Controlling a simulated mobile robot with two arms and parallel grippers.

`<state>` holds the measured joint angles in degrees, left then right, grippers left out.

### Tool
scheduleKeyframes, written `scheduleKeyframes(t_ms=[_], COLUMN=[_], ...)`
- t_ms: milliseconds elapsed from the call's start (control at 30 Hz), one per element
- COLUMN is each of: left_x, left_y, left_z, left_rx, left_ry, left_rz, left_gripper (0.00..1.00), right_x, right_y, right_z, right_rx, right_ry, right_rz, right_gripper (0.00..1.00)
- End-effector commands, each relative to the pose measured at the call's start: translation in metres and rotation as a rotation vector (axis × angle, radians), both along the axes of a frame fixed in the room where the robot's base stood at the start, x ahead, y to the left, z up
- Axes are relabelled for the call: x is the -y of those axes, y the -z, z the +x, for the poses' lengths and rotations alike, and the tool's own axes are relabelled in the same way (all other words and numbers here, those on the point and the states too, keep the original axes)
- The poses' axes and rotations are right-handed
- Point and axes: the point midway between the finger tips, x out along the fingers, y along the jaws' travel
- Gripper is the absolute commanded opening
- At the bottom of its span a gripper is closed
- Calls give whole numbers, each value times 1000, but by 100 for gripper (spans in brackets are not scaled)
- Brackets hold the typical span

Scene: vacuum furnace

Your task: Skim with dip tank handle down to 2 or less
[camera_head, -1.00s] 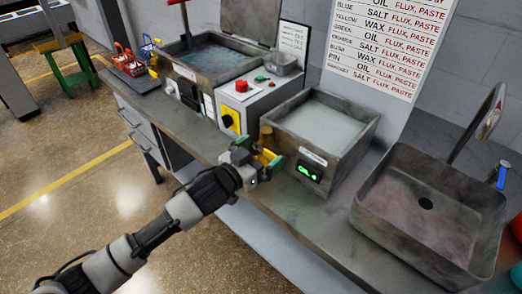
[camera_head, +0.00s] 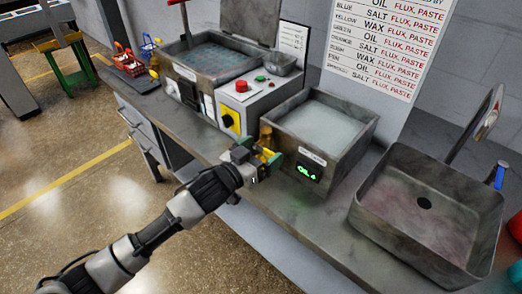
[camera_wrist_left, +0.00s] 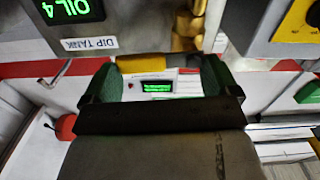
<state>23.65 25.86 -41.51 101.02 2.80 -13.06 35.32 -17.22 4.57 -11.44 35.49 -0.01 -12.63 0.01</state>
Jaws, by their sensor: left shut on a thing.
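The dip tank (camera_head: 345,155) is a grey square basin of pale liquid on the bench. Its green display (camera_head: 309,172) reads OIL 4; the same display shows in the left wrist view (camera_wrist_left: 72,10), above a DIP TANK label (camera_wrist_left: 90,44). The brass-yellow dip tank handle (camera_head: 266,134) is at the tank's left front corner; it also shows in the left wrist view (camera_wrist_left: 188,30). My left gripper (camera_head: 258,158) is at this corner, its green-tipped fingers shut on the handle, the grip partly hidden. My right gripper is out of view.
A sink (camera_head: 385,215) with a faucet is to the right. Bare bench lies between tank and sink.

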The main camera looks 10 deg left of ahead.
Motion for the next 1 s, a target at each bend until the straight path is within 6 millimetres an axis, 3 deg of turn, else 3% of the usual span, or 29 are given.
scheduleKeyframes(t_ms=[500, 1000], left_x=[-6, -9], left_y=[-13, -15], left_z=[4, 7], left_rx=[-216, -324], left_ry=[-2, -1], left_rz=[-295, -446], left_gripper=[47, 47], right_x=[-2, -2], right_y=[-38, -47], right_z=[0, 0], right_rx=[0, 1], right_ry=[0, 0], right_rz=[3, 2], right_gripper=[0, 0])
